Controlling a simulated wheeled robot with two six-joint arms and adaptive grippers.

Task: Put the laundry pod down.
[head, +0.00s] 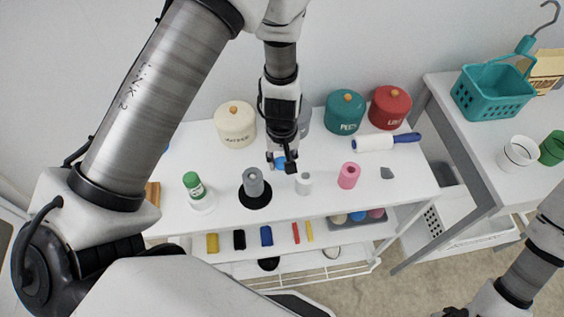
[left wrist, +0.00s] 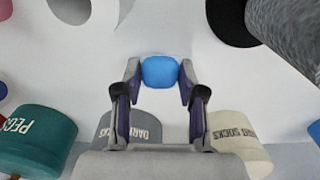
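The laundry pod (left wrist: 160,71) is a small blue rounded block. In the left wrist view it sits between the fingertips of my left gripper (left wrist: 160,80), with a finger against each side. In the head view the pod (head: 280,160) shows at the tip of my left gripper (head: 283,163), over the white tabletop (head: 322,208) in front of the jars. I cannot tell whether the pod touches the tabletop. Of my right arm, only the lower links and a dark piece at the bottom edge show; its fingers cannot be made out.
A cream jar (head: 235,125), a teal jar (head: 345,112) and a red jar (head: 390,107) stand at the back; a grey jar (left wrist: 130,138) is partly hidden. A grey cylinder (head: 253,182), white cup (head: 304,184) and pink spool (head: 348,176) stand in front. A lint roller (head: 372,143) lies right.

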